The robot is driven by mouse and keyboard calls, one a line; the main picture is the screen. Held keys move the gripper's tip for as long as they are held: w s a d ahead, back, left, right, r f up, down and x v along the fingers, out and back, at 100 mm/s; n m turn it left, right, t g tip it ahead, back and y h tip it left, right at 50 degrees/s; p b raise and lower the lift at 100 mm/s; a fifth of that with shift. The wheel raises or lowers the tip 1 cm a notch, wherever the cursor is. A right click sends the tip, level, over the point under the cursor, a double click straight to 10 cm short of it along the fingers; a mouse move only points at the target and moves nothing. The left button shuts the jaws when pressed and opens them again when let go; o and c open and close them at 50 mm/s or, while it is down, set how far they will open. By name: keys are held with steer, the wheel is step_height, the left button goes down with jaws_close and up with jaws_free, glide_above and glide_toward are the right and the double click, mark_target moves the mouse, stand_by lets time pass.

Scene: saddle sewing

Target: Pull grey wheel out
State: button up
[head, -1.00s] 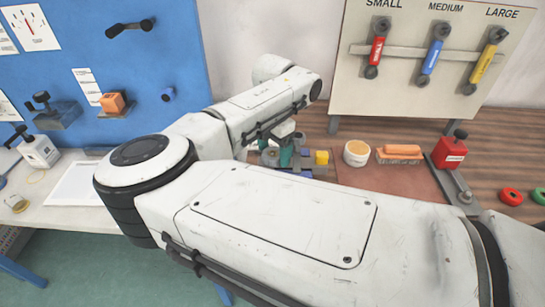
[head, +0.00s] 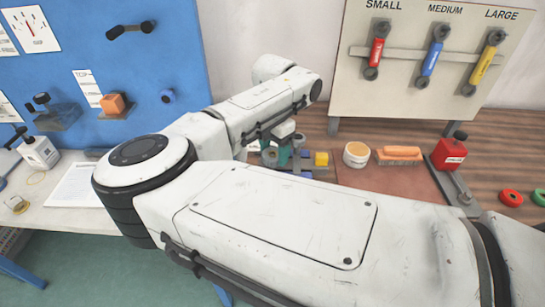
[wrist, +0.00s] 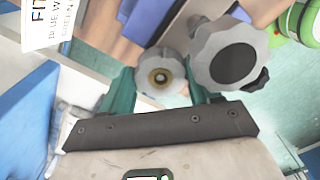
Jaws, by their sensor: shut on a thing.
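In the wrist view, a scalloped grey wheel (wrist: 160,84) with a brass-coloured centre sits between the two teal fingers of my gripper (wrist: 159,72). My gripper is shut on this wheel, one finger on each side. A second, larger grey knob (wrist: 225,40) with a dark round hub is just right of it, close to the right finger. In the head view my gripper (head: 287,156) shows only in part, its teal fingers low over the bench behind my arm. The wheel cannot be made out there.
A yellow block (head: 321,158), a round tub (head: 356,154), an orange-backed brush (head: 399,155) and a red box (head: 450,151) stand right of my gripper. Red (head: 511,197) and green rings lie at the far right. A tool board (head: 400,100) rises behind. My arm hides much of the bench.

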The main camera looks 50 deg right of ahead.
steer(key=shift+r, duration=0.3)
steer(key=shift+r, duration=0.35)
steer(key=shift+r+p, duration=0.45)
steer(key=shift+r, duration=0.55)
steer(key=shift+r+p, duration=0.55)
steer(key=shift+r, duration=1.35)
